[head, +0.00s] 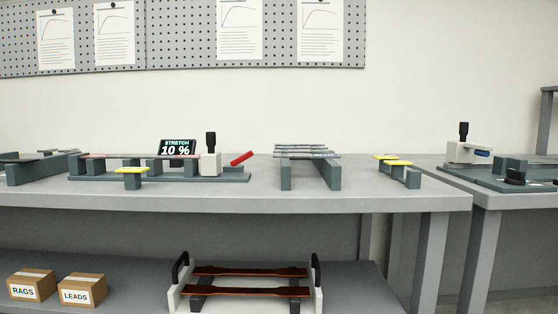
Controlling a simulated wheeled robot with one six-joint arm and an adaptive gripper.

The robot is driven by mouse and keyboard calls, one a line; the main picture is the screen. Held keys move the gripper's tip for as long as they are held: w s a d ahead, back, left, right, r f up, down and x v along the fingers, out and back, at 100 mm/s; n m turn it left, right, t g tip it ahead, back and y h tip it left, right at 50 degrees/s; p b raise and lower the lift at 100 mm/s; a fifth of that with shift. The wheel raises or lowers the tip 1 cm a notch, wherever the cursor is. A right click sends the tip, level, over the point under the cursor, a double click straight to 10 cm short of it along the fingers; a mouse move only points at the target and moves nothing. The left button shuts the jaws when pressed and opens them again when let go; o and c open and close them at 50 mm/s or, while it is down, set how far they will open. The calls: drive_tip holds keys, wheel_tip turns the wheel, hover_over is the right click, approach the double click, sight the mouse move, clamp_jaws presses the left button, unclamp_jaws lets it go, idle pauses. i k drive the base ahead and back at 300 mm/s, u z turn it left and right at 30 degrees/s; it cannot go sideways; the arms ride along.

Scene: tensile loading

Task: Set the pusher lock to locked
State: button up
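A grey fixture (215,178) stands on the bench, with a light block (210,165) near its right end. An upright black handle (211,142) rises from this block. A red lever (242,158) beside the block slants up to the right. A second fixture (490,176) at the far right has a white block (465,153) with a black handle and a blue label, and a low black knob (515,177). No part is marked as the pusher lock, and I cannot tell which one it is. My gripper is not in view.
A display (177,149) reads STRETCH 10 %. A grey rack (286,178) holds flat strips, and yellow-topped supports (414,179) stand right of it. RAGS (31,290) and LEADS (83,296) boxes and a handled tray (319,298) sit on the lower shelf. The bench's front strip is clear.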

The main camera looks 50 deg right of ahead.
sight(238, 160)
drive_tip(key=u, duration=0.6)
drive_tip(key=k, duration=1.3)
drive_tip(key=z, duration=1.7)
drive_tip(key=i, duration=0.5)
drive_tip(key=z, duration=0.05)
